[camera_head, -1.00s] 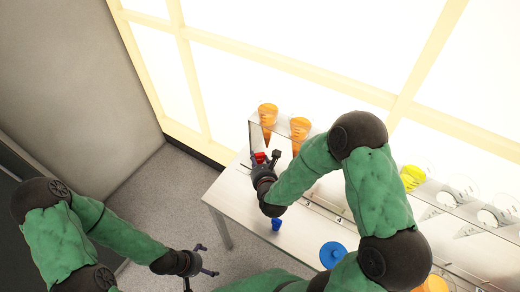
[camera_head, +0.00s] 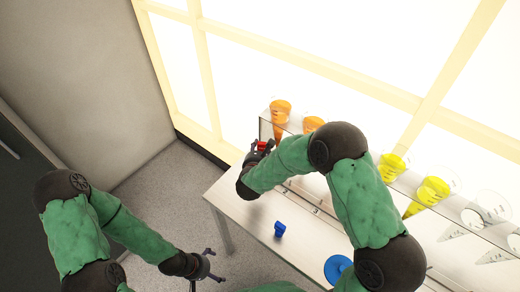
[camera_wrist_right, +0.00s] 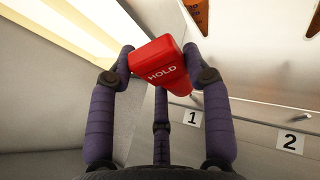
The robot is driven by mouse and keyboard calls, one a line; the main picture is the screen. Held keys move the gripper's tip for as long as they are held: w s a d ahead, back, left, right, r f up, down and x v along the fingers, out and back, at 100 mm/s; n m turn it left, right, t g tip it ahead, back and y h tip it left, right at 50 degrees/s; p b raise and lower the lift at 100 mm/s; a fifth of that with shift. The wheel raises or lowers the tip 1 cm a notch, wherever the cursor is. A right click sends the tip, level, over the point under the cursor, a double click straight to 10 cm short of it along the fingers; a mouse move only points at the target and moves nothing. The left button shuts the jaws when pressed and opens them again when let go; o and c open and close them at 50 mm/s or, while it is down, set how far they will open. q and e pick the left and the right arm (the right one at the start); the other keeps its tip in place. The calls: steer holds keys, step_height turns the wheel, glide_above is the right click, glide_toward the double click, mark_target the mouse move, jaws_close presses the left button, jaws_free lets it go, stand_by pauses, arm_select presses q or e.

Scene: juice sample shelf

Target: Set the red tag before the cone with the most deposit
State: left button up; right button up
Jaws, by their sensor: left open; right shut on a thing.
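My right gripper (camera_head: 259,147) is shut on the red tag (camera_head: 263,145), at the left end of the cone shelf. In the right wrist view the red tag (camera_wrist_right: 158,65) reads HOLD and sits tilted between the fingers, above the bench. Cones with orange juice (camera_head: 280,110) (camera_head: 313,124) stand in the rack at the left, then yellow cones (camera_head: 391,166) (camera_head: 432,191), then clear ones (camera_head: 472,217). My right arm hides part of the row. Deposit levels are too small to tell. My left gripper (camera_head: 208,265) is open and empty, low over the floor.
Number labels 1 (camera_wrist_right: 193,118) and 2 (camera_wrist_right: 290,142) mark the shelf front. A small blue object (camera_head: 279,229) and a round blue object (camera_head: 337,268) are on the white bench (camera_head: 240,215). The bench's left front is clear.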

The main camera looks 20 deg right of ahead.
steer(key=shift+f+b, duration=0.65)
steer(key=shift+f, duration=0.95)
steer(key=shift+r, duration=0.1)
steer(key=shift+s+b, duration=0.1)
steer(key=shift+b, duration=0.65)
steer(key=shift+f+b, duration=1.25)
steer(key=shift+b, duration=0.1)
steer(key=shift+b, duration=0.4)
steer(key=shift+f+b, duration=0.7)
steer(key=shift+b, duration=0.15)
steer(key=o, duration=1.1)
